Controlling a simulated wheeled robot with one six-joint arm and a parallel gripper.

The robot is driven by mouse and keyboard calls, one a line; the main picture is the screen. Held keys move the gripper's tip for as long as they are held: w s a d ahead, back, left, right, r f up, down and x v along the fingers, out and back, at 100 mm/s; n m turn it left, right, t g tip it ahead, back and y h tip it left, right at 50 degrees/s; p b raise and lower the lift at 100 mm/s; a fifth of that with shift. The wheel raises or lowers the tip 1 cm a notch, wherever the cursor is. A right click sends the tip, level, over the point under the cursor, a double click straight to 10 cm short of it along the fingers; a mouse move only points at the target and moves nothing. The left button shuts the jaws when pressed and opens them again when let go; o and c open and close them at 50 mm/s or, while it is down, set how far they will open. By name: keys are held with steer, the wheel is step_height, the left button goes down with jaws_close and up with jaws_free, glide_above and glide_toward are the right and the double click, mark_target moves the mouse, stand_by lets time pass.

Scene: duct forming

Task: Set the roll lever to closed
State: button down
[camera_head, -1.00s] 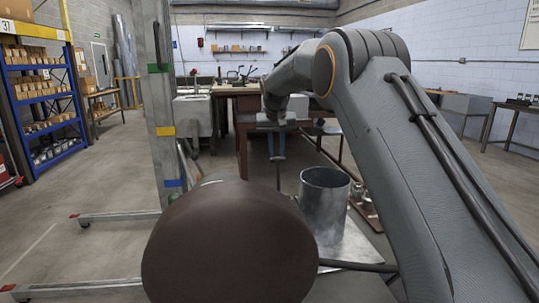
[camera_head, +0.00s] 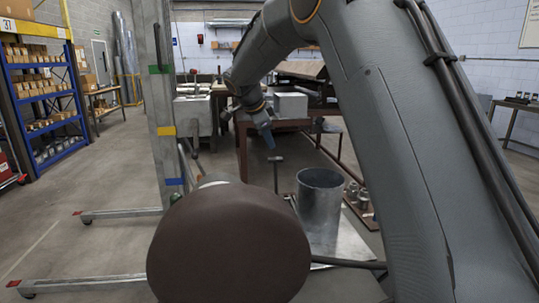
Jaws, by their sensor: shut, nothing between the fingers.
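A thin dark upright rod with a short crossbar on top (camera_head: 276,172) stands in the middle of the view, just left of the sheet-metal cylinder. It looks like the roll lever, but its base is hidden behind my own body and I cannot tell its setting. My gripper (camera_head: 269,141) points down, shut and empty. In the picture it is just above and slightly left of the crossbar, with a small gap. How far apart they are in depth I cannot tell.
An open sheet-metal cylinder (camera_head: 320,212) stands upright on a pale metal surface (camera_head: 352,243). Small metal parts (camera_head: 358,195) lie right of it. A brown workbench (camera_head: 243,150) is behind. A grey post (camera_head: 163,120) with long floor legs stands left.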

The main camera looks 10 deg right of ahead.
steer(key=w+d+f+p, duration=0.3)
steer(key=w+f+p, duration=0.1)
steer(key=w+f, duration=0.4)
steer(key=shift+f, duration=0.45)
steer(key=shift+w+d, duration=0.15)
